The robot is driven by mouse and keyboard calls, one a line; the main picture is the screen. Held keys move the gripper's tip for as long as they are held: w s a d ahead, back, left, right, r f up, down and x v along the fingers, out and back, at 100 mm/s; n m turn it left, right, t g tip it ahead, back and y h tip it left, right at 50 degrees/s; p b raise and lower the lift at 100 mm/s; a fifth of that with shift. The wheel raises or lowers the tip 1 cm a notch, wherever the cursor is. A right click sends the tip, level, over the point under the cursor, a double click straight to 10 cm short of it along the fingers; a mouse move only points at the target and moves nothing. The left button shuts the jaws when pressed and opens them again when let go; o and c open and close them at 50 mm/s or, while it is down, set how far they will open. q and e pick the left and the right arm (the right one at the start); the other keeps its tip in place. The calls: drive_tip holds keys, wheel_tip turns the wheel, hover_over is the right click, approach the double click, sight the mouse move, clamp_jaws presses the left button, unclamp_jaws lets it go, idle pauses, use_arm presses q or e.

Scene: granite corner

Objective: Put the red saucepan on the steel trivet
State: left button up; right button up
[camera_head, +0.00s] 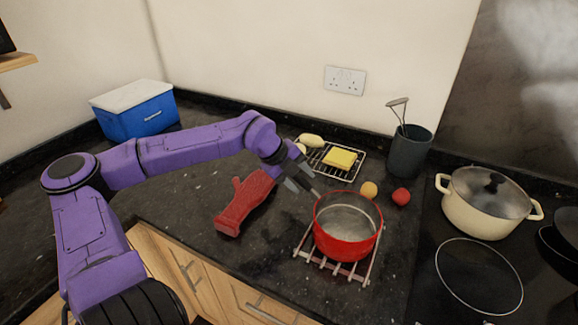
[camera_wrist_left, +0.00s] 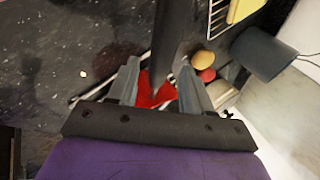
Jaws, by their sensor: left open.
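The red saucepan (camera_head: 345,247) sits upright on the steel trivet (camera_head: 302,254), whose bars stick out around its base. The pan looks empty inside. My left gripper (camera_head: 309,188) is at the pan's far left rim, open. In the left wrist view, the pan's dark handle (camera_wrist_left: 164,45) runs between the spread fingers of the left gripper (camera_wrist_left: 159,72), with a red part of the pan (camera_wrist_left: 157,92) below it. In the head view the gripper hides the handle. My right gripper is in neither view.
A red oven mitt (camera_head: 245,203) lies left of the trivet. Behind are a wire rack with a yellow block (camera_head: 340,159), a round orange-yellow item (camera_head: 369,189), a tomato (camera_head: 401,196) and a dark utensil pot (camera_head: 408,152). A cream pot (camera_head: 484,214) stands right, on the hob.

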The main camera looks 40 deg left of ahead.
use_arm(q)
drive_tip(key=b+v, duration=0.1)
drive_tip(key=v, duration=0.7)
drive_tip(key=shift+r, duration=0.3)
drive_tip(key=shift+s, duration=0.15)
idle(1.8)
